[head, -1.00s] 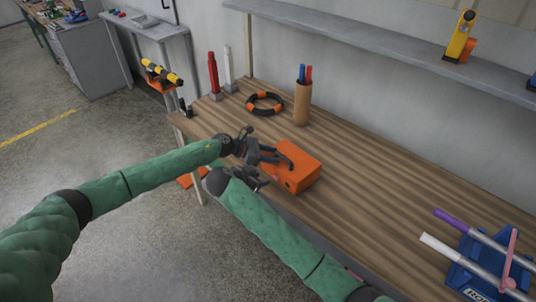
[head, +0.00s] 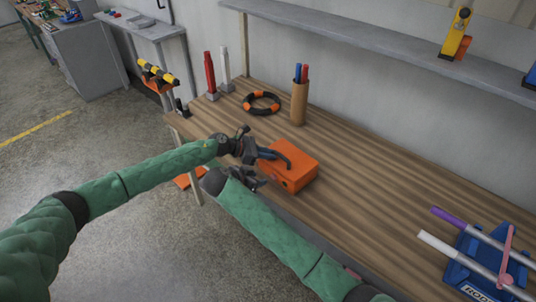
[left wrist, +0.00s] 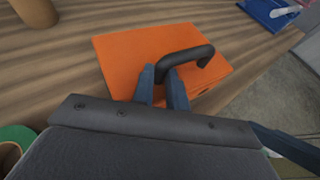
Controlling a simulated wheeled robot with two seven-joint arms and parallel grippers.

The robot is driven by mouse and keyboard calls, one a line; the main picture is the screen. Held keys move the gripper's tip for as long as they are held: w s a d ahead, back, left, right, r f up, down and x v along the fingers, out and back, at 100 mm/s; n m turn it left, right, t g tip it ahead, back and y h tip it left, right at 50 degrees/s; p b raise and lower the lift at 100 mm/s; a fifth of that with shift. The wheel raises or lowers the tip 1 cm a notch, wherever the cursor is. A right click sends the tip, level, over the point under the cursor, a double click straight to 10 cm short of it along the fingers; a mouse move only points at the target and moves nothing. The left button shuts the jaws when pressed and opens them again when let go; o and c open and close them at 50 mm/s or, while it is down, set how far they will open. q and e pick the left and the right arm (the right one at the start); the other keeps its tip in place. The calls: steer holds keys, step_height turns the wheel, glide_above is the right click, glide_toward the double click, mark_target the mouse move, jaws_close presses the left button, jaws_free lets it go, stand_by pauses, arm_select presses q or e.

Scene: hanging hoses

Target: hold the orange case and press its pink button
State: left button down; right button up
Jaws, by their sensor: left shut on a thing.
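The orange case (head: 300,160) rests on the wooden workbench near its front edge. Its black curved handle (left wrist: 190,55) is on the top face. My left gripper (head: 276,155) is shut on the handle, with its two fingers on either side of one end of it in the left wrist view (left wrist: 164,80). My right gripper (head: 262,183) is low in front of the case, just off its front left side; whether its fingers are open is too small to tell. I cannot make out the pink button; the front face is partly behind my right gripper.
On the workbench (head: 370,190) stand a brown pen holder (head: 299,102), a black and orange ring (head: 262,103) and red (head: 210,75) and white (head: 224,70) upright tools. A blue rack with tubes (head: 480,262) is at the right. Bench between case and rack is clear.

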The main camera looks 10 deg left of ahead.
steer(key=shift+f+b, duration=0.4)
stand_by(0.7)
jaws_close()
stand_by(1.7)
steer(key=shift+s+f, duration=0.1)
